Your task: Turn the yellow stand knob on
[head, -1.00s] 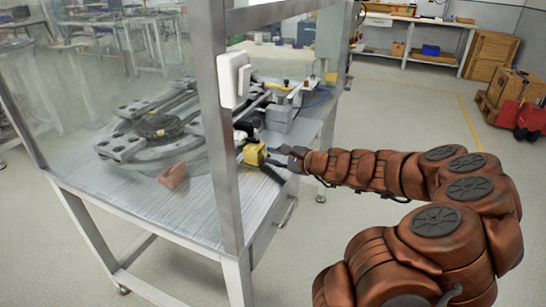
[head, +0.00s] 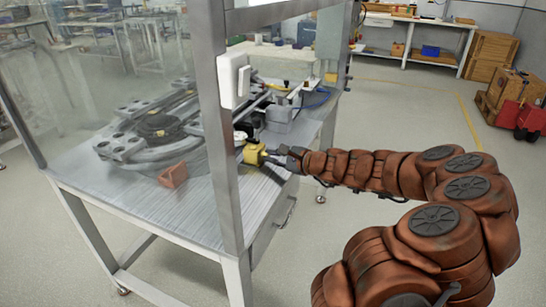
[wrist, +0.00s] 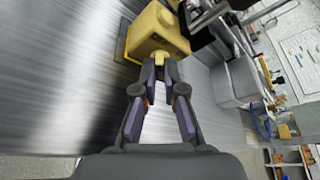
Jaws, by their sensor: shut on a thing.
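The yellow stand (head: 254,154) is a small box at the near right edge of the metal table, just right of the frame post. It also shows in the wrist view (wrist: 155,35) as a yellow block on the brushed metal top. My gripper (head: 269,157) reaches it from the right. In the wrist view my gripper (wrist: 160,68) has its fingertips close together at the near face of the yellow block, shut on its knob. The knob itself is mostly hidden between the fingertips, so its turn angle cannot be told.
A metal frame post (head: 226,140) with a white box (head: 234,80) stands close left of the stand. A ring track (head: 150,135) and a reddish-brown block (head: 172,176) lie behind the clear panel. Grey equipment (wrist: 240,80) stands close right of the stand. Floor right of the table is open.

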